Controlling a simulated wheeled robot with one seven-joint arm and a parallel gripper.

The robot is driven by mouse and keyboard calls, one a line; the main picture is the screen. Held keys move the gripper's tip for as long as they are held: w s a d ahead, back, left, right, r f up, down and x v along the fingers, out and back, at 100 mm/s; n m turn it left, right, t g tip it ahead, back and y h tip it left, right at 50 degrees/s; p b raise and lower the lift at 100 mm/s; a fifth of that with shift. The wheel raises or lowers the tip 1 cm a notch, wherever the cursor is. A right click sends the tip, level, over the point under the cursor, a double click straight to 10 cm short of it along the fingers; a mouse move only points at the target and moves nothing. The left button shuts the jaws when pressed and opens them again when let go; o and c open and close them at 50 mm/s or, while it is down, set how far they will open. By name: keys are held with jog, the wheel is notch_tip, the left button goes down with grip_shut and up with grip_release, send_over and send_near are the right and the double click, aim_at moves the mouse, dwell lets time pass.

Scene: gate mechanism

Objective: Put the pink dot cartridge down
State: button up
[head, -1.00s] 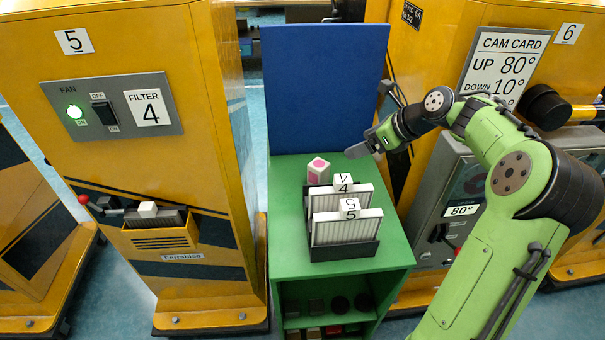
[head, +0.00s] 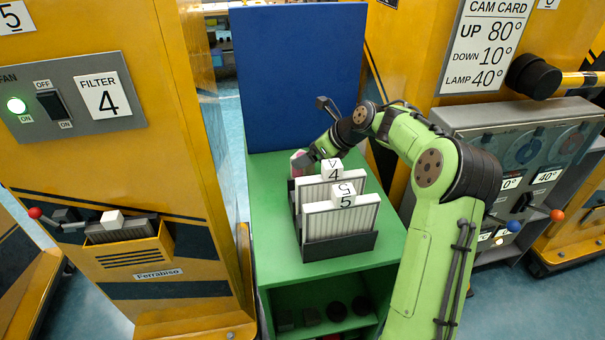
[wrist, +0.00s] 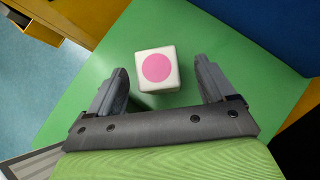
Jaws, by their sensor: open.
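The pink dot cartridge (wrist: 157,69) is a white block with a pink dot on its top face. In the wrist view it stands on the green cabinet top (wrist: 220,45), just beyond and between the fingertips of my gripper (wrist: 160,75). The jaws are open, with a gap on each side of the block. In the head view the cartridge (head: 298,162) is at the back left of the cabinet top, partly hidden behind my gripper (head: 308,158) and the filters.
A dark rack with filters 4 and 5 (head: 340,222) stands in front of the cartridge. A blue panel (head: 300,75) rises behind the cabinet top. Yellow machines flank it; the left one has a fan panel (head: 85,100). The cabinet top's front left is clear.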

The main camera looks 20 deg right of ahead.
jog(key=b+x, duration=0.2)
jog(key=x, duration=0.3)
jog(key=shift+s+a, duration=0.1)
jog(key=shift+s+r, duration=0.1)
jog(key=shift+c, duration=0.2)
